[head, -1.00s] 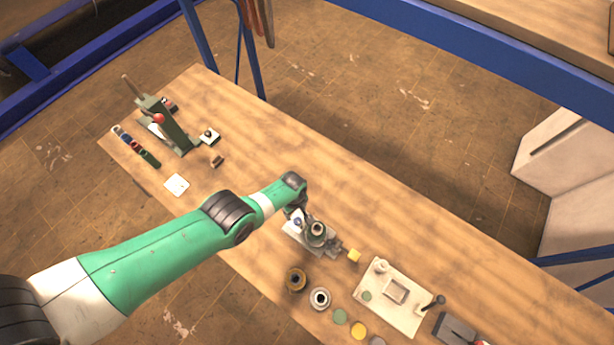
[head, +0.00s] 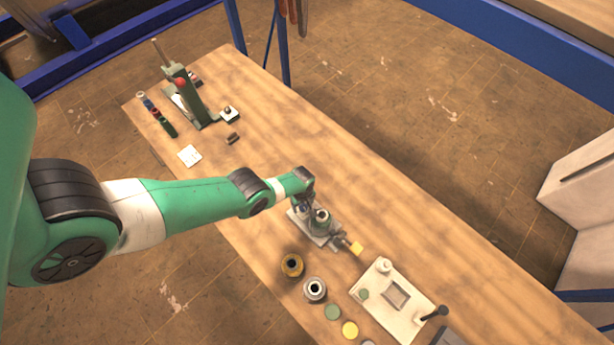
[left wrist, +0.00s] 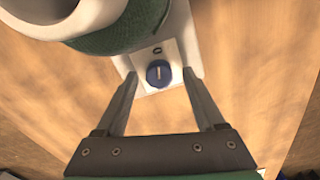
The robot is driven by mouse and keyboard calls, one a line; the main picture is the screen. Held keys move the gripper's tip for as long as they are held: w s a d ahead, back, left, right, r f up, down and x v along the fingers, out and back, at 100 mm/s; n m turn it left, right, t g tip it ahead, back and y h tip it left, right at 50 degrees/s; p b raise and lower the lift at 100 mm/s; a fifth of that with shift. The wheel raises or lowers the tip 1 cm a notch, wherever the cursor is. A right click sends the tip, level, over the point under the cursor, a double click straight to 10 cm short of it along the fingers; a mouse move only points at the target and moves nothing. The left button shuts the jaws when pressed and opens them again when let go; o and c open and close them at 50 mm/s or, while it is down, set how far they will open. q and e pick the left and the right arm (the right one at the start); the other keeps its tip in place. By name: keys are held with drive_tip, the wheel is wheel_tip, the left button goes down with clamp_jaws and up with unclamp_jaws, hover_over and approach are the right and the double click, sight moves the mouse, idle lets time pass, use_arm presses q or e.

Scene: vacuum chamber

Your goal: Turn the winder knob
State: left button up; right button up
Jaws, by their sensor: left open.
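The winder (head: 321,219) stands on the wooden bench in the head view, with a grey base and a round spool-like top. Its blue knob (left wrist: 160,74), with a pale mark line, shows in the left wrist view on a white plate. My left gripper (left wrist: 161,77) is open, with one finger on each side of the knob. I cannot tell whether either finger touches it. In the head view my left gripper (head: 303,208) is at the winder's left end and hides the knob. My right gripper is not in view.
A brass spool (head: 292,265) and a grey spool (head: 315,290) stand in front of the winder. A yellow block (head: 356,248) is at its right end. A pale fixture plate (head: 398,326) lies further right. A green lever press (head: 187,97) stands far left. The bench behind is clear.

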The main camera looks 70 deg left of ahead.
use_arm(q)
drive_tip(key=shift+f, duration=0.5)
drive_tip(key=shift+r, duration=0.1)
clamp_jaws()
